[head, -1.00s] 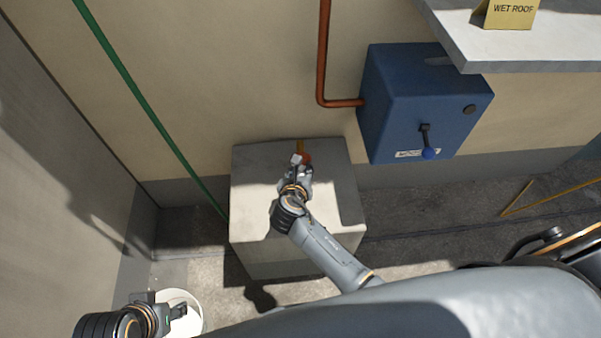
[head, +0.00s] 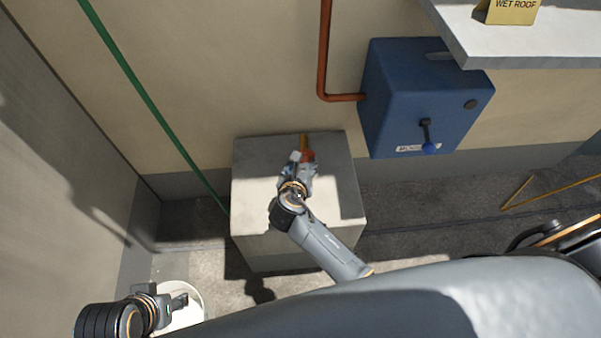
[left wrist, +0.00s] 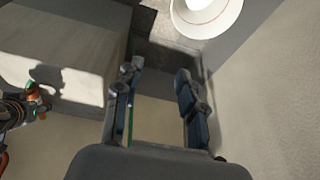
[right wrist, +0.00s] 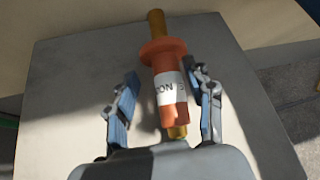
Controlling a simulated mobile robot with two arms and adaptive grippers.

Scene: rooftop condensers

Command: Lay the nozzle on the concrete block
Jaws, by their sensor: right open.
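The nozzle (right wrist: 166,75) is orange with a white printed label and brass-coloured ends. It lies on the top of the grey concrete block (right wrist: 70,75), and its tip also shows in the head view (head: 304,142). My right gripper (right wrist: 167,88) is open, with one finger on each side of the nozzle and a visible gap on the left. In the head view my right gripper (head: 301,163) is over the back half of the block (head: 255,195) and hides part of the nozzle. My left gripper (left wrist: 157,80) is open and empty, away from the block.
A white bucket-like container (head: 190,296) stands on the floor by my left gripper. A blue box (head: 405,90) with a lever and a red-brown pipe (head: 324,50) are on the wall. A grey shelf (head: 520,55) juts out at upper right.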

